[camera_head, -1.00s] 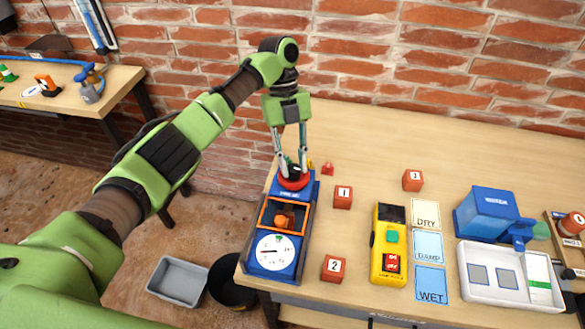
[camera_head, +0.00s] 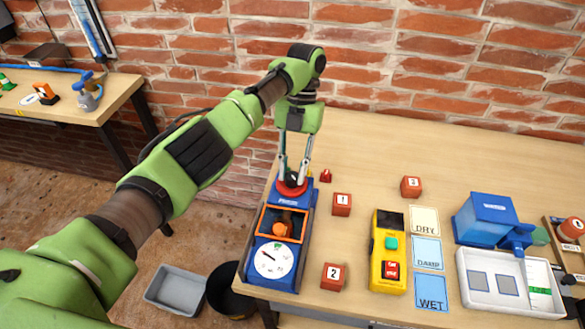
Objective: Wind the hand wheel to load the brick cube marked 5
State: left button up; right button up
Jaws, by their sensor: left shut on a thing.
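My left gripper (camera_head: 292,176) points down and is shut on the red hand wheel (camera_head: 290,188) on top of the blue load tester (camera_head: 295,198). The gripper hides part of the wheel. Below the wheel is an orange frame (camera_head: 262,222) with an orange-red piece (camera_head: 281,230) inside; I cannot read a number on it, so I cannot tell if it is the cube marked 5. A round white dial (camera_head: 273,261) sits at the tester's front, its needle pointing up and left. My right gripper is out of view.
Brick cubes marked 1 (camera_head: 342,204), 2 (camera_head: 332,276) and 3 (camera_head: 411,187) stand to the right. A yellow meter (camera_head: 388,270), DRY, DAMP and WET cards, a blue box (camera_head: 488,218) and a white tray (camera_head: 537,302) lie further right. Bins stand on the floor.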

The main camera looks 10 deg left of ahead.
aim_at(293, 174)
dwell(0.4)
pick_arm(q)
jog(key=o, duration=1.1)
jog(key=shift+r, duration=0.1)
jog(key=shift+w+r, duration=0.15)
jog(key=shift+r, duration=0.45)
notch_tip(293, 174, up, 9)
jog(key=shift+f, duration=0.2)
